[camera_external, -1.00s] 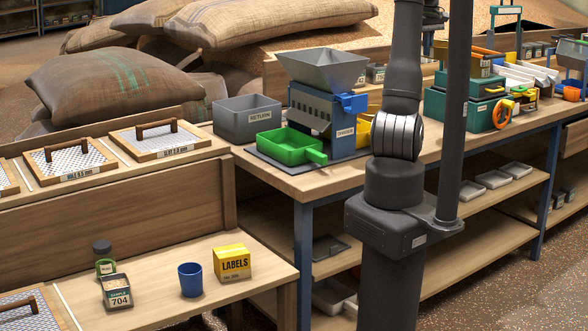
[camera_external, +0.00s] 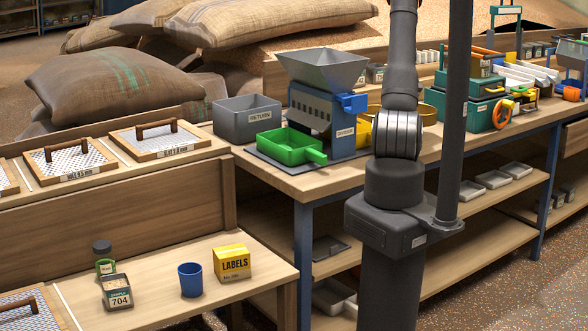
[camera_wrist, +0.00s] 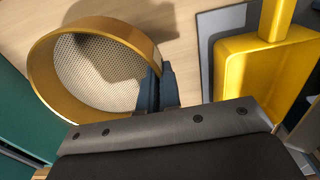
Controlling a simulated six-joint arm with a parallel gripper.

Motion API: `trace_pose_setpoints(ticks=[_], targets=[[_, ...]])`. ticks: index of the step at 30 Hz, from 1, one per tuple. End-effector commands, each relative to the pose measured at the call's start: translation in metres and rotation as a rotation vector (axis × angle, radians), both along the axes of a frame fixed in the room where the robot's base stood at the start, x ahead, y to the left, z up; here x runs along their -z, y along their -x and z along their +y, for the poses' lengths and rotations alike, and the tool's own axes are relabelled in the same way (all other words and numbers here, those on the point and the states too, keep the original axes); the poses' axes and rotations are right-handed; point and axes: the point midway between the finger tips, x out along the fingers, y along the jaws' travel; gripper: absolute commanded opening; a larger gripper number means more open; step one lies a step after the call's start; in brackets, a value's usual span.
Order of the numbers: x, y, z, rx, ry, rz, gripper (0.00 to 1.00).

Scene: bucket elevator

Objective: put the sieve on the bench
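The sieve (camera_wrist: 108,70) is round, with a brass-coloured rim and a pale mesh. In the wrist view it is at upper left. My gripper (camera_wrist: 160,85) has its dark blue fingers closed about the right side of its rim. In the external view part of the brass rim (camera_external: 429,113) shows behind my arm, over the bench (camera_external: 465,143); my fingers are hidden there. The sieve's shadow falls on the wood beside it. I cannot tell whether it touches the bench top.
A yellow pan (camera_wrist: 262,75) is right of the sieve in the wrist view. The blue divider (camera_external: 322,115), green pan (camera_external: 287,147) and grey return bin (camera_external: 247,120) stand left of my arm. A teal machine (camera_external: 468,100) stands to the right. Handled screens (camera_external: 70,163) lie on the left ledge.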

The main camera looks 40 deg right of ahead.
Motion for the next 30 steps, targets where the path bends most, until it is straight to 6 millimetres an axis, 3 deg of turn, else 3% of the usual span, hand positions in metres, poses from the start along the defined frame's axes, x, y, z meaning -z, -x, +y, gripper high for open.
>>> trace_pose_setpoints(ticks=[3, 7, 11, 18, 30], targets=[[0.013, -0.021, 0.006, -0.003, 0.0, 0.0, 0.0], [0.02, -0.032, 0.009, 0.0, 0.001, 0.0, 0.0], [0.026, -0.034, 0.01, 0.001, 0.001, 0.0, 0.0], [0.059, -0.034, 0.01, 0.001, -0.001, 0.001, 0.0], [0.064, -0.034, 0.009, 0.001, 0.001, -0.001, 0.0]])
